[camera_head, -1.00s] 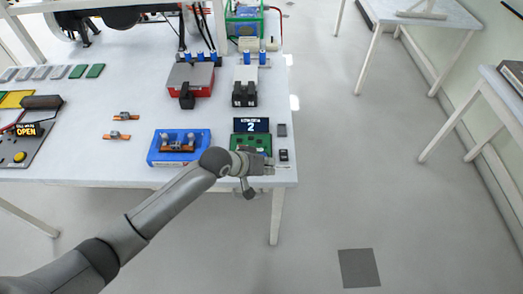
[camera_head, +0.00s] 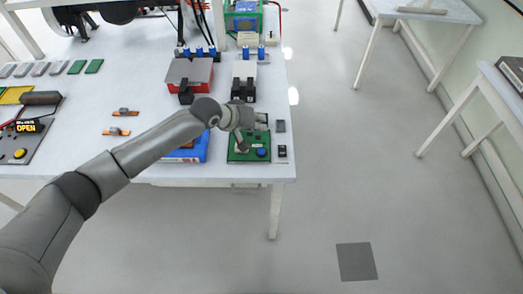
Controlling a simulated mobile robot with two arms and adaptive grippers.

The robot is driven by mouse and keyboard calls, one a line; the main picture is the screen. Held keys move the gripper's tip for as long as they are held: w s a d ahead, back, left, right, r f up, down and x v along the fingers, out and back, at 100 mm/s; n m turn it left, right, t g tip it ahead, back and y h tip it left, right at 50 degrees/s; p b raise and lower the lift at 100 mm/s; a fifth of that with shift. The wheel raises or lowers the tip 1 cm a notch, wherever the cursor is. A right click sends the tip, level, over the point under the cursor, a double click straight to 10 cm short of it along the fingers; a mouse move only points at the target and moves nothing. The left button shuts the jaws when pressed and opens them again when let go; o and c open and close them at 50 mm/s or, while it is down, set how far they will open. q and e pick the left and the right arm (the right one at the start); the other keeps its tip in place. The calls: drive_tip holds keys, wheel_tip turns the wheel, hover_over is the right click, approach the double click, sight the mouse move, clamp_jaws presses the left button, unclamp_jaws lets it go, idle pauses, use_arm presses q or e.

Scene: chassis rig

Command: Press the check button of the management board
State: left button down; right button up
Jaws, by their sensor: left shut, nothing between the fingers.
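A green circuit board (camera_head: 238,156) lies near the front right corner of the white table. A round blue button (camera_head: 261,152) sits on its right part. My left gripper (camera_head: 241,146) is shut and empty, over the board's left part, to the left of the blue button. I cannot tell whether its tip touches the board. My left gripper and wrist cover the display behind the board. A grey panel (camera_head: 30,140) at the far left has an "OPEN" display (camera_head: 29,127) and a yellow button (camera_head: 19,153). My right gripper is not in view.
A blue tray (camera_head: 199,151) is partly under my left arm. Two small dark blocks (camera_head: 281,126) (camera_head: 282,151) lie right of the board. Behind stand a red-and-grey box (camera_head: 203,72) and a black-and-white device (camera_head: 243,92). The table's right edge is close.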

use_arm(q)
drive_tip(key=shift+f, duration=0.15)
drive_tip(key=b, duration=0.8)
hover_over(259, 149)
wheel_tip(259, 149, down, 8)
drive_tip(key=shift+r, duration=0.15)
drive_tip(key=shift+f, duration=0.45)
idle(0.4)
drive_tip(key=shift+f, duration=0.4)
